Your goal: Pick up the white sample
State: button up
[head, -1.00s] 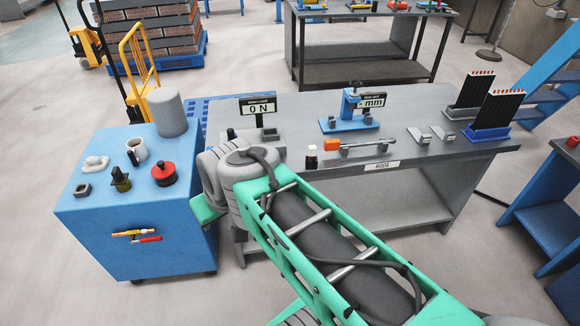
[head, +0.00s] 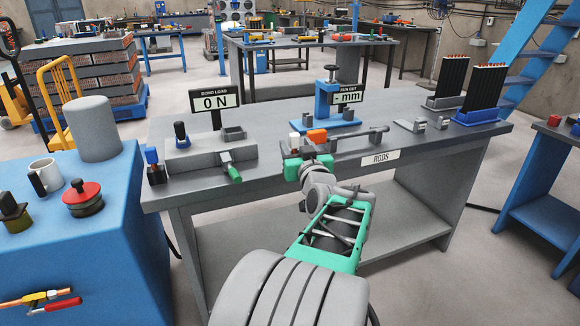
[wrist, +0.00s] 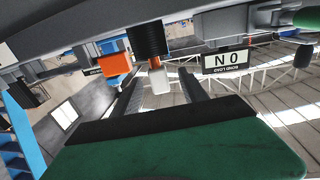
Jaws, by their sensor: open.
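The white sample (head: 295,140) is a small upright piece near the front edge of the grey bench. In the wrist view, which is upside down, its white end (wrist: 161,80) meets a copper-coloured band and a black ridged part. My gripper (head: 306,152) is beside it at the bench edge. In the wrist view my gripper (wrist: 163,92) is open, with the white end between its two dark fingers. Whether the fingers touch it I cannot tell. The sample's lower part is hidden in the head view.
An orange block (head: 317,135) on a rod holder stands close to the sample's right. The bond load rig (head: 206,158) is to the left, the blue run-out stand (head: 326,121) behind. Racks of black rods (head: 484,90) stand at the right. A blue cabinet (head: 90,220) is at the left.

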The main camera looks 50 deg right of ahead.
jog(key=b+x, duration=0.1)
jog(key=x, duration=0.5)
jog(key=shift+s+f, duration=0.1)
jog(key=shift+f, duration=0.05)
grip_shut()
dwell(0.4)
